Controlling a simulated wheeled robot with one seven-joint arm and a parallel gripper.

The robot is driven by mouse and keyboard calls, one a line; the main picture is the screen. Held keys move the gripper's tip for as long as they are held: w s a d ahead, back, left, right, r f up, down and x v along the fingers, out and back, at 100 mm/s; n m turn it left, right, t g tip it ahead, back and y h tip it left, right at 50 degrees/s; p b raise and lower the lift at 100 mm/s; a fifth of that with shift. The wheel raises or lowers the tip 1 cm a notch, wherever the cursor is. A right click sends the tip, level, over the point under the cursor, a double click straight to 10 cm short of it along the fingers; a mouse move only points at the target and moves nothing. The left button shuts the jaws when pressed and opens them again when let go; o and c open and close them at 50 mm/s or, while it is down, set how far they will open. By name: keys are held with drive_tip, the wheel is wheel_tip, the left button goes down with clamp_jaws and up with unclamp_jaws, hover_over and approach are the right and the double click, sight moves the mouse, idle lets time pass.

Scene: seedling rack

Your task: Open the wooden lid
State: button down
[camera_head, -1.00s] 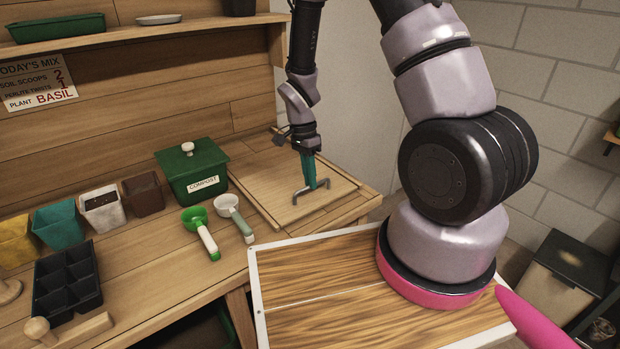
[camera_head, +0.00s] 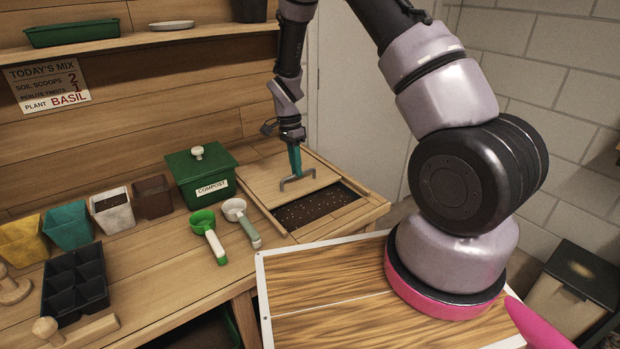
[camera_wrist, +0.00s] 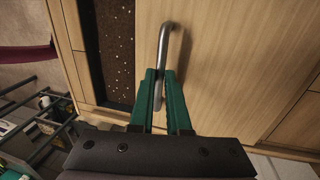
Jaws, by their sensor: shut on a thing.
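The wooden lid (camera_head: 268,182) is a flat sliding panel in the bench top at the right end. It is partly slid back, and dark speckled soil (camera_head: 316,206) shows in the opening in front of it. My gripper (camera_head: 297,174) is shut on the lid's grey metal handle (camera_head: 284,186). In the wrist view, the green fingers (camera_wrist: 167,100) close around the lower part of the handle bar (camera_wrist: 163,52). The lid (camera_wrist: 232,60) lies right of the handle there, and the soil strip (camera_wrist: 115,45) lies left of it.
A green compost box (camera_head: 201,178) stands close left of the lid. A green scoop (camera_head: 205,224) and a white scoop (camera_head: 236,210) lie in front of it. Several coloured pots and a black seedling tray (camera_head: 74,285) are at the left. A shelf (camera_head: 150,33) runs above.

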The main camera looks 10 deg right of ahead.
hover_over(280, 169)
drive_tip(key=shift+w, duration=0.15)
idle(0.3)
drive_tip(key=c, duration=0.9)
unclamp_jaws()
drive_tip(key=r, duration=0.3)
drive_tip(key=w+r, duration=0.1)
drive_tip(key=r, duration=0.3)
drive_tip(key=w+a+r, duration=0.1)
drive_tip(key=r, duration=0.2)
drive_tip(key=shift+r, duration=0.35)
drive_tip(key=shift+s, duration=0.1)
